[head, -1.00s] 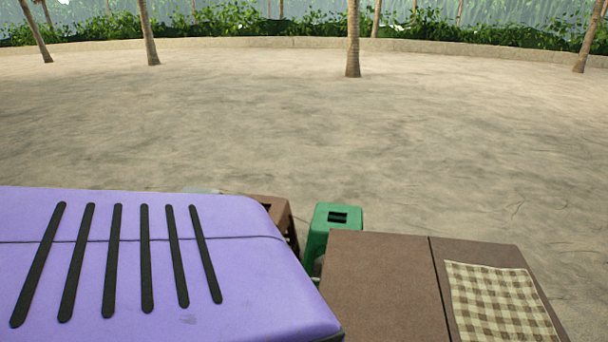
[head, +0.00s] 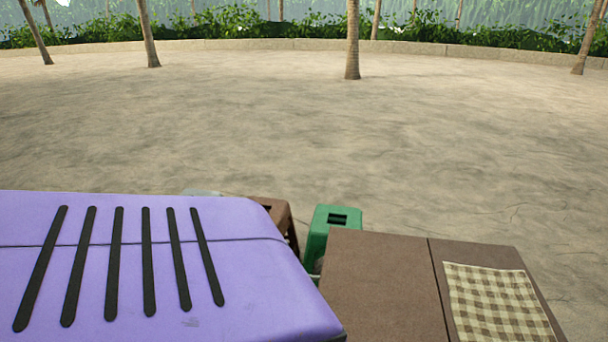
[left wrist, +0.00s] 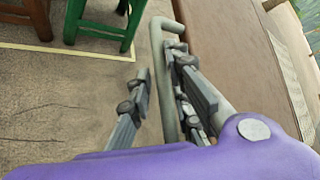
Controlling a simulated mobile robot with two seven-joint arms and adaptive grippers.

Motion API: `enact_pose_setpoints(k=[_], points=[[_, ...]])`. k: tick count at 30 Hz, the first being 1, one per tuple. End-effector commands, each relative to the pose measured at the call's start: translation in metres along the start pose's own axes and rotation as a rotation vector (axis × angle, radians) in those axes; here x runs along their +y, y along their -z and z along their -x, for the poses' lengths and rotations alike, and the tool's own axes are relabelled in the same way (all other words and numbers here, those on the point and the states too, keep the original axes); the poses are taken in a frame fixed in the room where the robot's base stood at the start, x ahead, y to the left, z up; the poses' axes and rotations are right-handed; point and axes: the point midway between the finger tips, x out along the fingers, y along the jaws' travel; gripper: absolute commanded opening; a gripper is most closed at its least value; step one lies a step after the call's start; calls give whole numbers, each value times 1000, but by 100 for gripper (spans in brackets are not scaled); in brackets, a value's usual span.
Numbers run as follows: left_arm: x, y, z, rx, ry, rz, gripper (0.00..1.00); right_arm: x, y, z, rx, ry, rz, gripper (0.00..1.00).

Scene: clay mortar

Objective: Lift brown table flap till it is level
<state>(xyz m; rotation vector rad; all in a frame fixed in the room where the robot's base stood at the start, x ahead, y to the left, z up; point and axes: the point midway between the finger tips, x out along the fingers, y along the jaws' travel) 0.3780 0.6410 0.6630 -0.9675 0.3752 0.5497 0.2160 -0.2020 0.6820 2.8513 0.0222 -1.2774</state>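The brown table (head: 385,285) is at the lower right of the head view. A dark seam divides its top into a left and a right panel. The left panel looks about level with the right one; which panel is the flap is not certain. In the left wrist view, a brown panel (left wrist: 228,50) runs along the right with a grey bent bar (left wrist: 170,100) beside its edge. My left gripper (left wrist: 158,88) is open, with the bar between its fingers, close to the right finger; contact is unclear. The left gripper is hidden in the head view. My right gripper is in neither view.
A checkered cloth (head: 498,303) lies on the table's right panel. A green stool (head: 329,222) and a brown stool (head: 279,216) stand left of the table. Open sandy ground lies beyond, with palm trunks and a low wall far off.

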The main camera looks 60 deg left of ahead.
Motion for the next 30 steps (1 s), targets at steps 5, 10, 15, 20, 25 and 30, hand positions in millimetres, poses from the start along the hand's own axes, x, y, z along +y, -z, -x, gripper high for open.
enact_pose_setpoints(k=[5, 10, 15, 20, 25, 30], points=[[1, 0, 7, 0, -1, -1, 18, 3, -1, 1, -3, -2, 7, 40], [2, 1, 31, 2, -2, -3, 18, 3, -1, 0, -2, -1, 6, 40], [2, 1, 68, 2, -3, -2, 18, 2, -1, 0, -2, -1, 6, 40], [1, 0, 98, 1, -2, 0, 18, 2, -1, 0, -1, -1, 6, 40], [0, 0, 115, 1, 0, 0, 18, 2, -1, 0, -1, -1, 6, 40], [0, 0, 120, 1, 0, 0, 18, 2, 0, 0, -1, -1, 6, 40]])
